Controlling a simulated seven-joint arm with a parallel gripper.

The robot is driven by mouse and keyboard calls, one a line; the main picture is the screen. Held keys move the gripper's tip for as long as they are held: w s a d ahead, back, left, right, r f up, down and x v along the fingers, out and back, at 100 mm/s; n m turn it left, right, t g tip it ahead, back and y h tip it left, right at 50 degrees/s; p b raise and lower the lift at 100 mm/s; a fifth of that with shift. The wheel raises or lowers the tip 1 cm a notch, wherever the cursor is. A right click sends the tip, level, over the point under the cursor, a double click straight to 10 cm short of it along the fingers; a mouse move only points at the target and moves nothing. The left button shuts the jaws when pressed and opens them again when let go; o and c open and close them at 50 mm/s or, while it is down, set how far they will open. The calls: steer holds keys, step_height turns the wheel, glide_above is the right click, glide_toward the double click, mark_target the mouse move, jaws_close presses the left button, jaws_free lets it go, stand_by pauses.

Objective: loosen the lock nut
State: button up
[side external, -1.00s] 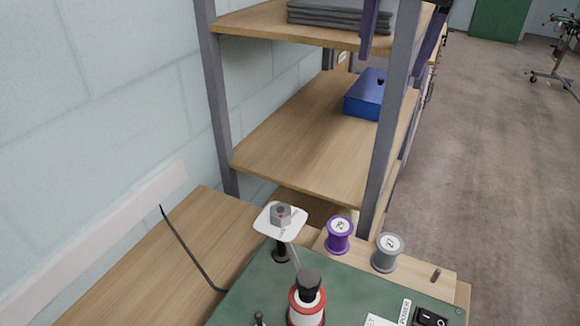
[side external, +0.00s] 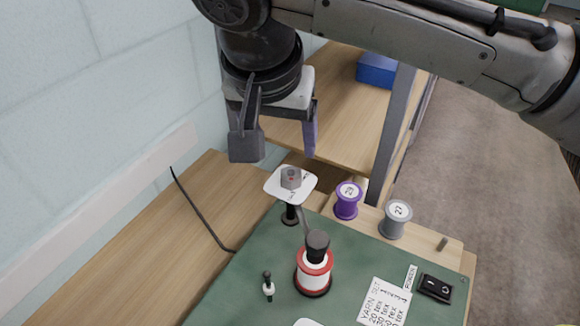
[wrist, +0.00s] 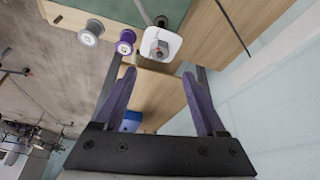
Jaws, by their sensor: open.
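The lock nut (side external: 291,177) is a grey hexagonal piece with a reddish centre. It sits on a white, round-cornered plate (side external: 273,188) on a dark post (side external: 290,216). In the wrist view the nut (wrist: 158,49) is at the top, on the white plate (wrist: 171,37). My gripper (side external: 280,153) hangs above the plate in the side view, fingers pointing down, apart and empty. In the wrist view my gripper (wrist: 158,74) shows two purple-grey fingers spread wide, with the nut beyond their tips and not touched.
A red and white spool (side external: 315,270) with a black top stands on the green board (side external: 235,295), close to the post. A purple spool (side external: 346,200) and a grey spool (side external: 395,219) stand on the right. A shelf upright (side external: 391,130) rises behind. A black switch (side external: 435,288) is at right.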

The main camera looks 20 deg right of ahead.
mark_target(291, 174)
steer(key=x, duration=1)
steer(key=shift+w+d+f, duration=0.1)
jaws_close()
